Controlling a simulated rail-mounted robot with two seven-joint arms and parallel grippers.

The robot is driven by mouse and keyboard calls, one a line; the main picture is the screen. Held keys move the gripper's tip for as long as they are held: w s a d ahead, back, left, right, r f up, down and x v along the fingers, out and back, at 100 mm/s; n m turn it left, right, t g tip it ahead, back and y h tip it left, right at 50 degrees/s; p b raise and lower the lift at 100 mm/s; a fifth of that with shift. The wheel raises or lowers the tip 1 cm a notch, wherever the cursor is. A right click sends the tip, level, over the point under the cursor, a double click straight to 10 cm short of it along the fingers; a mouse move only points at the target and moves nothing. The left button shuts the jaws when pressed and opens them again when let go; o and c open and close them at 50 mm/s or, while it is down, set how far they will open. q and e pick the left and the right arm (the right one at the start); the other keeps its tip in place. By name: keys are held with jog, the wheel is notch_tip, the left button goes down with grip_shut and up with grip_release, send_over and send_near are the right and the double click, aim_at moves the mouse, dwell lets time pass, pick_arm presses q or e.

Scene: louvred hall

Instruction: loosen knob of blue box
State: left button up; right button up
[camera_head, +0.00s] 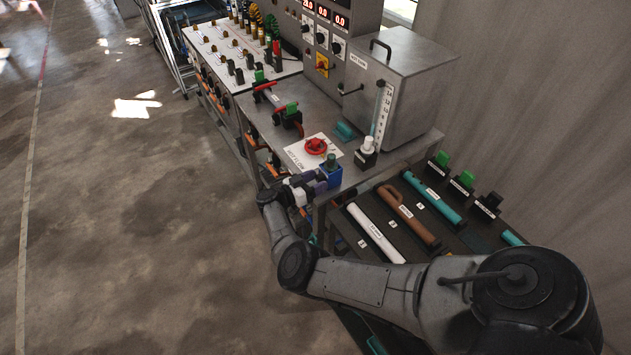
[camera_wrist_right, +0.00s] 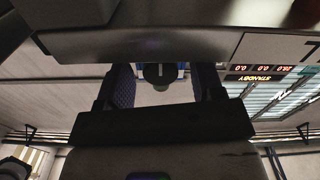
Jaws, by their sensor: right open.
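The blue box (camera_head: 330,177) stands at the near edge of the metal bench, with a dark green knob (camera_head: 331,160) on its top. My right gripper (camera_head: 318,184) is beside the box on its left, below the knob's height. In the right wrist view my right gripper (camera_wrist_right: 165,82) is open, its two dark padded fingers apart. A dark round part (camera_wrist_right: 158,76) shows between them, with bits of blue behind; I cannot tell if it is the knob or whether a finger touches it. My left gripper is not in view.
A red handwheel (camera_head: 316,146) on a white labelled plate sits just behind the box. A white-topped knob (camera_head: 367,146) stands right of it, before a grey cabinet (camera_head: 402,75). A lower rack holds white (camera_head: 375,233), brown (camera_head: 408,217) and teal (camera_head: 432,199) tubes. Floor at left is clear.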

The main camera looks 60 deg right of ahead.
jog(key=b+v, duration=0.3)
jog(key=v, duration=1)
jog(key=shift+a, duration=0.3)
jog(key=shift+w, duration=0.15)
